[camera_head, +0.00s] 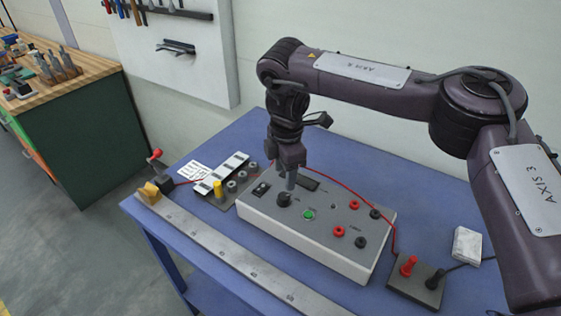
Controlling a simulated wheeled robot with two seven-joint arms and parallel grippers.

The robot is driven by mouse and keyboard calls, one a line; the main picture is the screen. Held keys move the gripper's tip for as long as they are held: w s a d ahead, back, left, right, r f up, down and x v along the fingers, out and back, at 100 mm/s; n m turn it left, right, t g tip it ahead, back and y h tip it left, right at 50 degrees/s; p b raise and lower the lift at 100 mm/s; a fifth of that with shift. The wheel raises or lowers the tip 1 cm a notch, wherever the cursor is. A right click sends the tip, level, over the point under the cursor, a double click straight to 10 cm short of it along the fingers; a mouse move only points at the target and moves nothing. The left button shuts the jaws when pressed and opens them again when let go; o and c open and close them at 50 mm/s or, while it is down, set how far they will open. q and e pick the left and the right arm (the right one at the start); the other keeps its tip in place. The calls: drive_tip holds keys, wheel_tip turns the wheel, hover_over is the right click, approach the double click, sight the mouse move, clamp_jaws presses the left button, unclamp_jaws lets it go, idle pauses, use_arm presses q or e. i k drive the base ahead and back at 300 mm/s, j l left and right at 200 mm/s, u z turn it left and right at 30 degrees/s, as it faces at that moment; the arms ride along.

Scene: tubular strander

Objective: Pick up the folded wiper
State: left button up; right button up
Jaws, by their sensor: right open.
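The folded wiper looks to be the small white folded block (467,245) on the right part of the blue table, beside a black wire. My right gripper (291,184) points down over the rear left part of the grey test box, well to the left of the wiper. It is open, and I see nothing held in it. Its fingers show nearly edge-on, and I cannot tell whether the tips touch the box. My left gripper is out of view.
The test box (300,236) has knobs, a green button and sockets. A terminal block (415,290) with red and black posts stands just left of the wiper. A long metal ruler bar (235,262) lies along the table's front.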

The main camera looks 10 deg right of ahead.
sight(468, 244)
drive_tip(key=k+j, duration=0.15)
drive_tip(key=k, duration=0.35)
drive_tip(key=k+j, duration=0.15)
drive_tip(key=k, duration=0.35)
